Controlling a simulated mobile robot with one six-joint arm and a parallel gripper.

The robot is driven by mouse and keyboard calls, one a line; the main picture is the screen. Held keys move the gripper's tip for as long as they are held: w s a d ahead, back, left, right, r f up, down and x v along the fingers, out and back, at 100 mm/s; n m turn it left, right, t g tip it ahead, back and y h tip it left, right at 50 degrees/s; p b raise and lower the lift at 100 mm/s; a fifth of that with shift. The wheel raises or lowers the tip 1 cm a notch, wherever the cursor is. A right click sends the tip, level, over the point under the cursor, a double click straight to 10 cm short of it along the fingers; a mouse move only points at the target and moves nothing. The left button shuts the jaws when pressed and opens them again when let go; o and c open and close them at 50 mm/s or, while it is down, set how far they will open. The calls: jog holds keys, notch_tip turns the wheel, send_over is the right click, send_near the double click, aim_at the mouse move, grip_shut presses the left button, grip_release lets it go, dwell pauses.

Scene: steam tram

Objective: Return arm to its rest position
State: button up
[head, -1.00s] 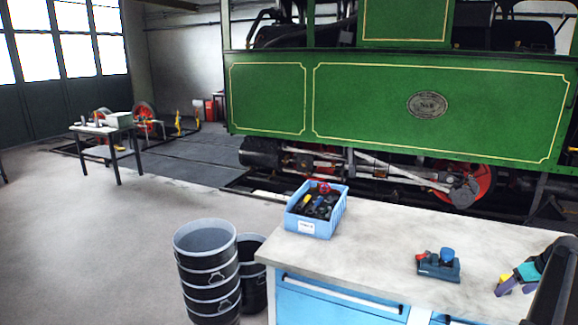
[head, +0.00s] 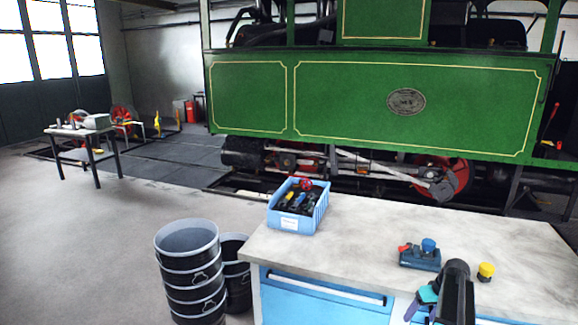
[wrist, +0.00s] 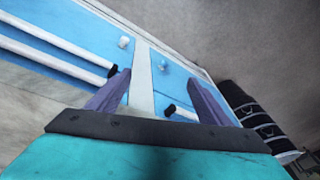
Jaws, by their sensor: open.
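My gripper (head: 418,306) shows at the lower right of the head view, with a teal body and purple fingers. It hangs by the front side of the workbench (head: 345,228), in front of its blue drawers. In the wrist view, the two fingers of my gripper (wrist: 160,95) stand wide apart with nothing held between them. Beyond them are the blue drawer fronts (wrist: 60,45) with pale handle bars. My dark arm link covers part of the bench edge in the head view.
On the bench stand a blue bin of tools (head: 288,222), a dark blue device with red and blue parts (head: 420,258) and a yellow-topped item (head: 486,270). Black buckets (head: 190,270) stand left of the bench. A green locomotive (head: 350,100) is behind.

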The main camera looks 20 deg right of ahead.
jog(key=s+a+f+g+b, duration=0.1)
jog(key=s+a+f, duration=0.1)
jog(key=a+f, duration=0.65)
jog(key=s+a+f+g+y+b, duration=0.15)
jog(key=a+f, duration=0.45)
jog(key=a, duration=0.6)
jog(key=s+a+f+g, duration=0.1)
jog(key=a+f+g, duration=0.1)
jog(key=a+f, duration=0.65)
jog(key=s+a+f+n+g+h+b, duration=0.1)
jog(key=s+a+f, duration=0.4)
jog(key=s+a, duration=0.5)
jog(key=s+a+f+n+g+h+b, duration=0.1)
jog(key=s+a+f, duration=0.4)
jog(key=s+a, duration=0.5)
jog(key=s+g+b, duration=0.1)
jog(key=s+g, duration=0.1)
jog(key=s, duration=0.1)
jog(key=shift+s+a, duration=0.2)
jog(key=shift+a, duration=0.1)
jog(key=shift+h, duration=0.25)
